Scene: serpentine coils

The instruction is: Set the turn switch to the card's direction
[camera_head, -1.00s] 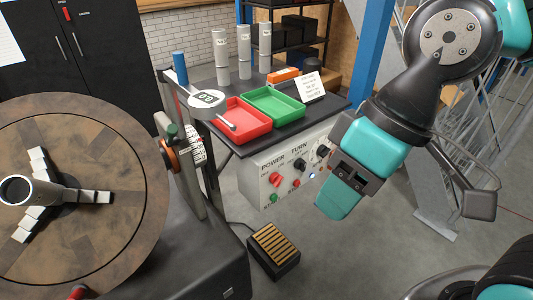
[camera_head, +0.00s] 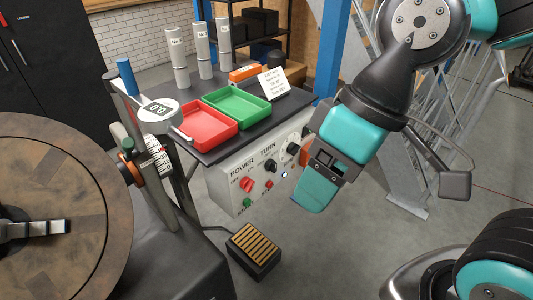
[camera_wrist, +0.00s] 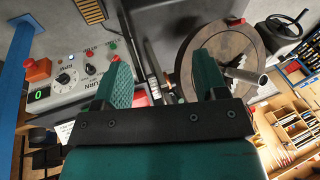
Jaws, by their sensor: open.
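The turn switch is a small black knob (camera_head: 270,165) under the word TURN on the grey control box (camera_head: 224,190), below the table's front edge. It shows as a dark knob (camera_wrist: 90,69) at the left of the wrist view. I cannot make out its exact setting. The white card (camera_head: 272,83) leans behind the green tray; its writing is too small to read. My gripper (camera_head: 310,190) is to the right of and in front of the box, apart from it. In the wrist view its fingers (camera_wrist: 162,78) are spread with nothing between them.
A red power switch (camera_head: 247,184), a green button (camera_head: 247,203) and a dial knob (camera_head: 293,148) share the box. Red (camera_head: 205,130) and green (camera_head: 237,106) trays lie above. A large round turntable (camera_head: 105,210) stands left; a foot pedal (camera_head: 253,250) is on the floor.

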